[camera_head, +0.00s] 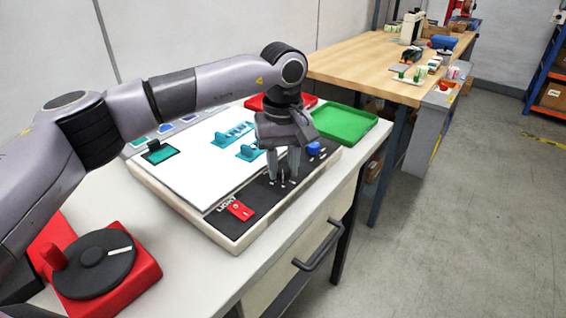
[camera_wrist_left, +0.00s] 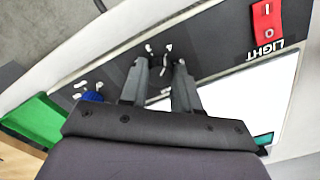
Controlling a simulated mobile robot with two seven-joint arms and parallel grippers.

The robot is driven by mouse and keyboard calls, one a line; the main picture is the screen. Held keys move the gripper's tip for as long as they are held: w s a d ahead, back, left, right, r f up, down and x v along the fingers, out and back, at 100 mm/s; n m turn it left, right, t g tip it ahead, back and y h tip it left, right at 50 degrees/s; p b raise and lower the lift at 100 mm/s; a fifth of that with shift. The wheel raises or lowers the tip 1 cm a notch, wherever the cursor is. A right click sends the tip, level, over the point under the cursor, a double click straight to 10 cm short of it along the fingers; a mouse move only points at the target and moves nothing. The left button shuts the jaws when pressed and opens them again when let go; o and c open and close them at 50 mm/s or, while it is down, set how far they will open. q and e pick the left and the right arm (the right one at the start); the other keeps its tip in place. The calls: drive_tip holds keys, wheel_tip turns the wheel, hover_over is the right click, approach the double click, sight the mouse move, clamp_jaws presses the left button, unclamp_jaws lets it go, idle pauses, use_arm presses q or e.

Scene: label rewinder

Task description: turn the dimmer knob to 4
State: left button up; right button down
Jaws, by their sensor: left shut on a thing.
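My left gripper (camera_head: 283,178) points down at the dark control strip (camera_head: 262,208) along the front of the light panel. Its fingers are shut on a small knob, taken to be the dimmer knob, which they hide almost fully. In the left wrist view the two fingertips (camera_wrist_left: 160,64) stand a little apart over the strip, with white scale marks (camera_wrist_left: 152,47) around them. The marks are too small to read, and the knob's pointer is hidden. My right gripper is not in view.
A red switch (camera_head: 240,210) marked LIGHT sits on the strip left of the gripper, and a blue knob (camera_head: 314,149) to its right. Teal pieces (camera_head: 232,134) stand on the white panel. A green tray (camera_head: 344,122) lies behind; a red base with a black disc (camera_head: 92,265) is front left.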

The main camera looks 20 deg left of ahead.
sight(283, 170)
use_arm(q)
drive_tip(key=shift+r, duration=0.15)
idle(0.3)
drive_tip(key=o, duration=1.1)
drive_tip(key=shift+c, duration=0.2)
wheel_tip(283, 170, up, 7)
drive_tip(key=shift+r, duration=0.1)
